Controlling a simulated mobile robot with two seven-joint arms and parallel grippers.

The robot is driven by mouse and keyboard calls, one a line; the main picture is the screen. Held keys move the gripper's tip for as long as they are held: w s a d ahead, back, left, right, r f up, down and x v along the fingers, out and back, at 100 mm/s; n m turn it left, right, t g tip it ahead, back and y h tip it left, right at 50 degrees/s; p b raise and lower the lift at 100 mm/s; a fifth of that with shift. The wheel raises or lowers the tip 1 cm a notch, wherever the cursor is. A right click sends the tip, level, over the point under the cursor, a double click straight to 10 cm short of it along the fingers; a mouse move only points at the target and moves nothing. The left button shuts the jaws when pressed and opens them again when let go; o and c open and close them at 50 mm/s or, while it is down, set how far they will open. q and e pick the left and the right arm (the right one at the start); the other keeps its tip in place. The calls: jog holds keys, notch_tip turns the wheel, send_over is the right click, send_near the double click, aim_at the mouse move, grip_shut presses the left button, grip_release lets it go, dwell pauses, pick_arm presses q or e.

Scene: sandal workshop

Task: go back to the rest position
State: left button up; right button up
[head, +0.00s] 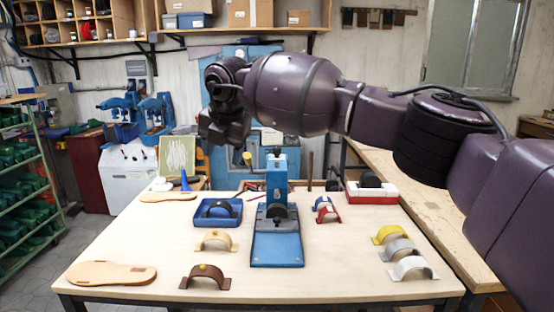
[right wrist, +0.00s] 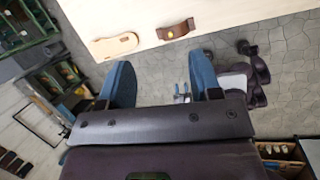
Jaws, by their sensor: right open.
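My right arm comes in from the right in the head view and reaches across above the table, its hand (head: 224,126) hanging over the far part. In the right wrist view my right gripper (right wrist: 162,80) has its two blue fingers wide apart, with nothing between them. Past the fingers lie the grey floor and the edge of the pale table. The fingertips cannot be made out in the head view. My left gripper is in neither view.
The pale table (head: 340,270) holds a blue press (head: 277,185), a blue tray (head: 198,219), a red and white box (head: 366,196), tan soles (head: 112,273), a brown strap (head: 205,277) and yellow, grey and white straps (head: 392,233). A green rack (head: 40,165) stands left. A wooden bench (head: 428,195) runs behind right.

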jog(key=s+a+r+n+g+y, duration=0.55)
jog(key=s+a+r+y, duration=0.35)
jog(key=s+a+y, duration=0.55)
jog(key=w+d+f+m+t+y, duration=0.1)
jog(key=w+d+f+m+t, duration=0.3)
jog(key=d+m+t, duration=0.4)
jog(key=w+d+f+m+t+y, duration=0.2)
jog(key=w+d+f+m+t, duration=0.15)
jog(key=d+m+t, duration=0.5)
jog(key=d+f+m+t+h, duration=0.4)
jog(key=d+f+m+h, duration=0.75)
jog(key=d+f, duration=0.55)
jog(key=s+d+f+m+g+h, duration=0.1)
jog(key=s+d+f+m+h, duration=0.1)
jog(key=s+d+f+m, duration=0.5)
jog(key=s+d+f+m+g+h, duration=0.1)
jog(key=s+d+f+g+h, duration=0.3)
jog(key=f, duration=0.7)
jog(key=s+d+f+m+g+h, duration=0.1)
jog(key=s+d+f, duration=0.3)
jog(key=s+f, duration=0.3)
jog(key=s+d+f+m+g+h, duration=0.1)
jog(key=s+d+f, duration=0.4)
jog(key=s+f, duration=0.3)
jog(key=s, duration=0.4)
jog(key=shift+f, duration=0.2)
